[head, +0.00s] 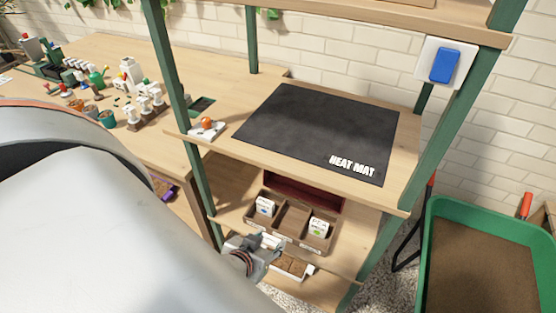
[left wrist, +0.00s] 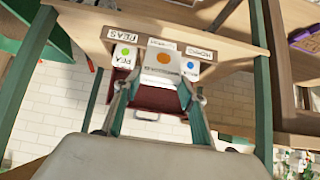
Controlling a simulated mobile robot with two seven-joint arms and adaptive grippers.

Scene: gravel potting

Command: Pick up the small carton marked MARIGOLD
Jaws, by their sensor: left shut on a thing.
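My left gripper (left wrist: 158,95) is shut on a small white carton (left wrist: 162,62) with an orange dot, held between its two fingers. The print on this carton is too small to read surely. In the head view my left gripper (head: 270,243) is in front of the divided seed tray (head: 283,237) on the lower shelf; the held carton is hard to make out there. A blue-dot carton (head: 265,206) stands in the tray's left compartment and a green-dot carton (head: 319,226) in its right one. The middle compartment looks empty. My right gripper is not in view.
The upper shelf with the black heat mat (head: 310,130) is above the tray. Green posts (head: 190,150) flank the shelves. A dark red box (head: 300,190) is behind the tray. A green soil bin (head: 432,255) stands at right.

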